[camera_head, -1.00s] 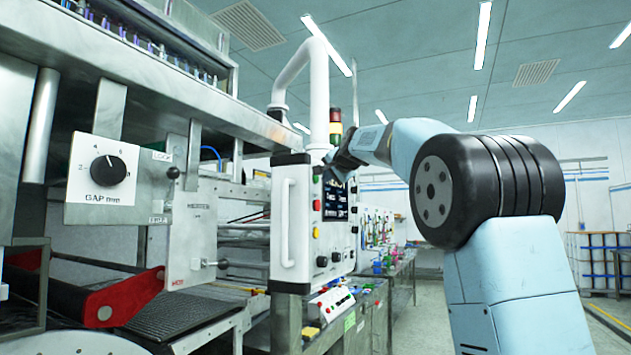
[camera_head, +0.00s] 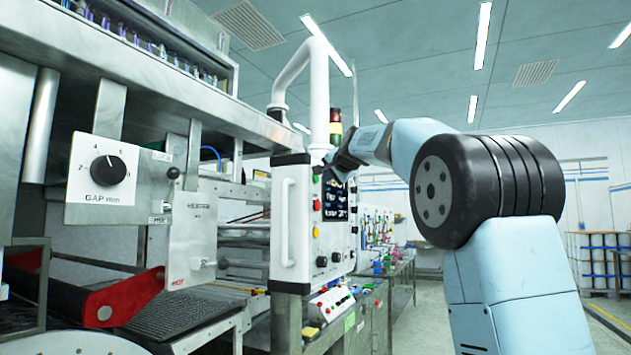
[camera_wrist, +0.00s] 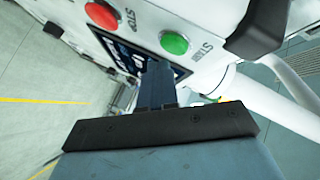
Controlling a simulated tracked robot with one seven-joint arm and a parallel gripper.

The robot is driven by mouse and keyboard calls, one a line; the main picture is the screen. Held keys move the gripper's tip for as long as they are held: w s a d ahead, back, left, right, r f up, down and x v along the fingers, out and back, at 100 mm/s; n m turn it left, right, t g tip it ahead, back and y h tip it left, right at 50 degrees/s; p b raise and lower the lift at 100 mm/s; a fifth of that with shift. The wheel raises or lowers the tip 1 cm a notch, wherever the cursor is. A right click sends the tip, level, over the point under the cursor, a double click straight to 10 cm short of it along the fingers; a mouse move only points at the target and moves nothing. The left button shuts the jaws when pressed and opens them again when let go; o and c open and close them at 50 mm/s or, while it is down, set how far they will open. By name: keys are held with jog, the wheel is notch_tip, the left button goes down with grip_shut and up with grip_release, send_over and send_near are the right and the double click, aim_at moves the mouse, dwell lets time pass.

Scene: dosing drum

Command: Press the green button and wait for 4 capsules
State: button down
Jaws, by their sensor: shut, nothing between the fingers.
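The green button (camera_wrist: 174,43), marked START, sits beside the screen (camera_wrist: 140,55) on the white control panel (camera_head: 290,222). It also shows small on the panel's edge in the head view (camera_head: 316,180). The red STOP button (camera_wrist: 101,15) is to its left in the wrist view. My gripper (camera_wrist: 160,72) is shut and empty, its tip in front of the screen and just below the green button in the picture. I see no contact with the button. In the head view my gripper (camera_head: 343,160) is at the panel's upper part, partly hidden. I can pick out no capsules.
A machine with a GAP dial (camera_head: 108,171) and a red-sided part (camera_head: 125,300) fills the left. A signal light (camera_head: 336,128) stands behind the panel. A small button box (camera_head: 330,302) is below it. Open floor lies to the right.

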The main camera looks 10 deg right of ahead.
jog(key=shift+a, duration=0.1)
dwell(0.3)
jog(key=shift+w+a, duration=0.15)
jog(key=shift+a, duration=0.1)
jog(key=shift+w+a+r, duration=0.1)
jog(key=shift+w+a, duration=0.15)
jog(key=shift+a, duration=0.15)
dwell(1.1)
jog(key=shift+d, duration=0.15)
jog(key=shift+s+d, duration=0.5)
jog(key=shift+d, duration=0.05)
jog(key=s+d, duration=0.1)
jog(key=d, duration=0.1)
jog(key=s+d, duration=0.2)
dwell(0.7)
